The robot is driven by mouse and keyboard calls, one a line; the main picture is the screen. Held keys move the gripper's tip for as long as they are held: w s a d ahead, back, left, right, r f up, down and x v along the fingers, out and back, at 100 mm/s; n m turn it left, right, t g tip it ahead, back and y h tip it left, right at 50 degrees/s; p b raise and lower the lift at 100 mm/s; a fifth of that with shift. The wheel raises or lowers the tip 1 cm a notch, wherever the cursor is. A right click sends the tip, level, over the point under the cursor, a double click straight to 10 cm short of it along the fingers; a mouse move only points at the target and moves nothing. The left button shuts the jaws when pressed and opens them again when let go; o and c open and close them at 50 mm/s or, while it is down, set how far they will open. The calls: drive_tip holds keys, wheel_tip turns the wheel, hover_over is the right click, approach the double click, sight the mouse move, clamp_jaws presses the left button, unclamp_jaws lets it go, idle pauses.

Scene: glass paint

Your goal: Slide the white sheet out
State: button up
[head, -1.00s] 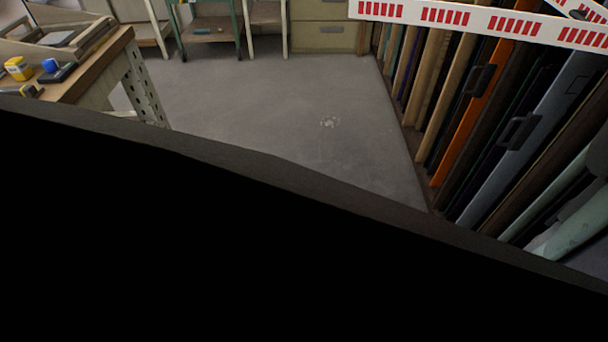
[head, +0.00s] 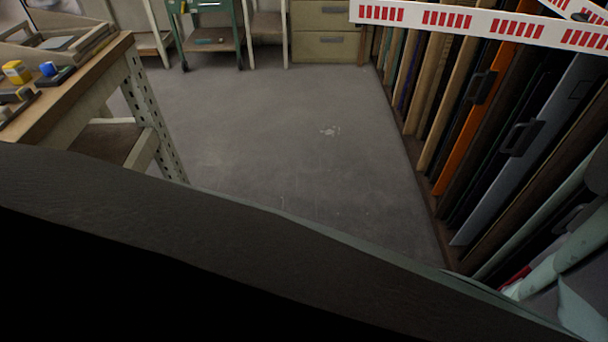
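Several tall sheets stand upright side by side in a rack on the right of the head view. Among them are an orange sheet (head: 462,130) and a pale blue-grey sheet (head: 497,190) with a dark handle (head: 521,137). No sheet is plainly white, so I cannot tell which is the white sheet. A pale grey-green piece (head: 575,290) shows at the lower right; what it is I cannot tell. My gripper is not recognisable in view.
A large dark slab-like surface (head: 200,235) fills the foreground and hides what lies below. A white bar with red marks (head: 470,20) crosses the rack's top. A workbench (head: 70,85) stands left, drawers (head: 325,35) at the back. The grey floor (head: 270,130) between is clear.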

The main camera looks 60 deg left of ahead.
drive_tip(key=shift+o, duration=0.3)
drive_tip(key=shift+a, duration=0.1)
clamp_jaws()
